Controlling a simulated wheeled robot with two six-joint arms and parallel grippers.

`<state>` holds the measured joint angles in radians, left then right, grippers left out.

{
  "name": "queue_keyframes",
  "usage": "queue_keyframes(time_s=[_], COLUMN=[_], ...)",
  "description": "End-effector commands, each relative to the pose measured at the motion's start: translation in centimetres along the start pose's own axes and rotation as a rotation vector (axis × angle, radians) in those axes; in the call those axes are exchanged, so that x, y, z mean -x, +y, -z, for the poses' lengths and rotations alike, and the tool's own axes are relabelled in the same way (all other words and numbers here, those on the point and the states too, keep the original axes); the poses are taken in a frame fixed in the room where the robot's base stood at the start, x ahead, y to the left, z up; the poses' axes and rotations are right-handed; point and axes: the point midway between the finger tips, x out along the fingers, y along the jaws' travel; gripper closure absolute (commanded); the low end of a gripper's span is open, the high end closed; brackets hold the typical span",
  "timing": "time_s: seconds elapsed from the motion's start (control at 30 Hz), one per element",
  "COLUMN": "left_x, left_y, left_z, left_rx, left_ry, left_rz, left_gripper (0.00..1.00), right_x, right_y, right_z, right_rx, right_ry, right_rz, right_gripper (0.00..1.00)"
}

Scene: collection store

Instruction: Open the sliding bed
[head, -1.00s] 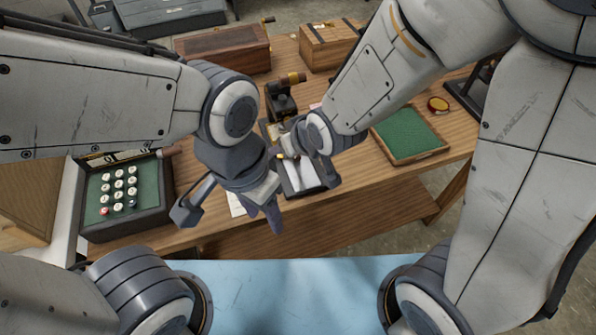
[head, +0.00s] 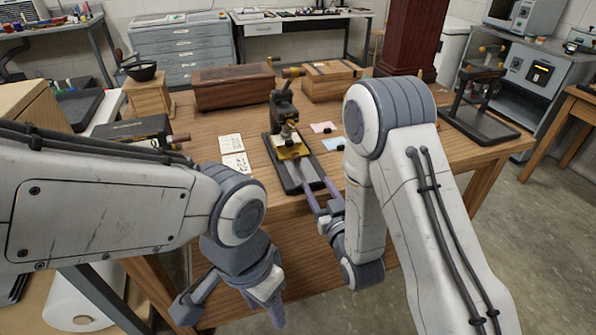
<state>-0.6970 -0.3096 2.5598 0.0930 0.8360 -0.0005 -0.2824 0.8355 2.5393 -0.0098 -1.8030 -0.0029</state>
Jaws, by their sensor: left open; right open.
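A small dark press (head: 284,106) with a brass-coloured block (head: 292,149) under its head stands in the middle of the wooden table. Its long dark bed (head: 296,177) runs toward me to the table's front edge. My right gripper (head: 320,192) is open, its two slim fingers pointing at the bed's near end, around or just above a small dark knob there. I cannot tell whether they touch it. My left gripper (head: 232,302) is open and empty, low in front of the table and well apart from the press.
Pale cards (head: 232,152) lie left of the press; pink (head: 323,127) and blue (head: 334,143) cards lie right of it. Wooden boxes (head: 233,88) stand behind. A second dark press (head: 480,105) stands at right. My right arm hides part of the table.

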Motion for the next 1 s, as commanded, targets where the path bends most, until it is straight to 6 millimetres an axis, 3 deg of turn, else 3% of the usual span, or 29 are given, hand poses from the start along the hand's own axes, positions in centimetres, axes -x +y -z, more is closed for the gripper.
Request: queue_keyframes(time_s=[0.13,0.4,0.6,0.9,1.0], left_x=[0.7,1.4,1.6,1.5,1.5], left_y=[0.1,0.1,0.1,0.1,0.1], left_z=[0.1,0.1,0.1,0.1,0.1], left_rx=[0.0,0.0,0.0,0.0,0.0], left_ry=[0.0,0.0,0.0,0.0,0.0], left_rz=[0.0,0.0,0.0,0.0,0.0], left_gripper=[0.5,0.5,0.5,0.5,0.5], right_x=[-3.1,-8.0,-9.6,-9.8,-9.7], right_y=[-1.3,-2.0,-1.9,-1.7,-1.7], right_z=[0.4,0.3,0.2,0.2,0.2], right_rx=[-0.001,-0.002,-0.002,-0.002,-0.002], right_ry=[0.005,0.003,0.002,0.001,0.001], right_rz=[0.021,0.027,0.026,0.023,0.023], right_gripper=[0.44,0.44,0.44,0.44,0.82])
